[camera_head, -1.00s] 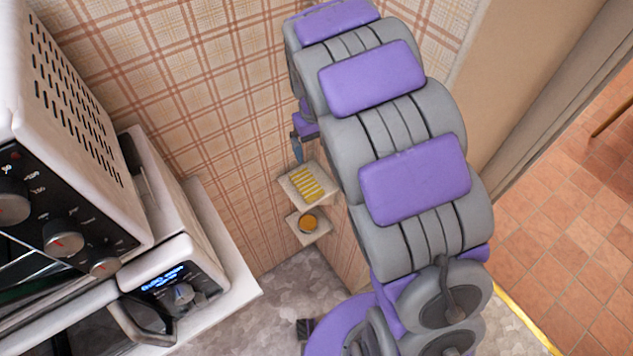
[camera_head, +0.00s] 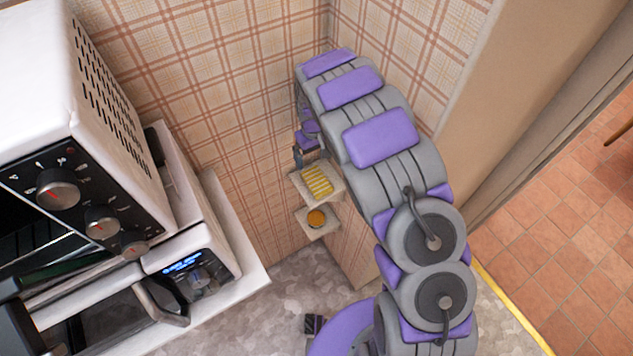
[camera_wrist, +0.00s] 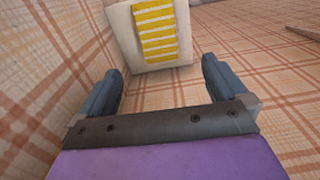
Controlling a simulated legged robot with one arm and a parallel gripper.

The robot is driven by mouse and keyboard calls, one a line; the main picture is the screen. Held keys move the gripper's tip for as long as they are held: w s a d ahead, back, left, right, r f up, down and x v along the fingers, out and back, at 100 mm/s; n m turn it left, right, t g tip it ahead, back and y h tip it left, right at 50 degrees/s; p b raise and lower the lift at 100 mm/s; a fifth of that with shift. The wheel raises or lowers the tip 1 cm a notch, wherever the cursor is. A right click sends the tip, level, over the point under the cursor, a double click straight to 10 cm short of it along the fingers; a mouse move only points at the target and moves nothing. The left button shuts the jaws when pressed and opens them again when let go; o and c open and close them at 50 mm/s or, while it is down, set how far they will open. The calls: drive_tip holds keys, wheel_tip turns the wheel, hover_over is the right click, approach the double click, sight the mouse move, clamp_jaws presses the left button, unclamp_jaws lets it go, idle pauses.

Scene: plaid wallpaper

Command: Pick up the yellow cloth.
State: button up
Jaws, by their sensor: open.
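The yellow cloth (camera_head: 317,180) has pale stripes and lies flat on a small upper wall shelf (camera_head: 335,193) in the corner. In the wrist view the cloth (camera_wrist: 155,32) is at the top, on the pale shelf (camera_wrist: 124,38), beyond the fingertips. My gripper (camera_wrist: 160,78) is open, with nothing between its two fingers. In the head view my gripper (camera_head: 299,157) is partly hidden by my arm and appears just above and behind the upper shelf, apart from the cloth.
A lower shelf (camera_head: 325,233) holds a round orange item (camera_head: 317,217). Plaid walls (camera_head: 240,130) meet close behind the shelves. A white oven (camera_head: 100,110) and another appliance (camera_head: 200,270) stand on the left. A doorway to a tiled floor (camera_head: 560,240) opens on the right.

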hover_over(316, 179)
drive_tip(key=f, duration=0.7)
drive_tip(key=shift+a+b, duration=0.25)
drive_tip(key=shift+b, duration=0.1)
drive_tip(key=f, duration=0.3)
drive_tip(key=f+b, duration=0.1)
drive_tip(key=f, duration=0.1)
drive_tip(key=shift+d, duration=0.3)
drive_tip(key=shift+c, duration=0.5)
drive_tip(key=c, duration=1)
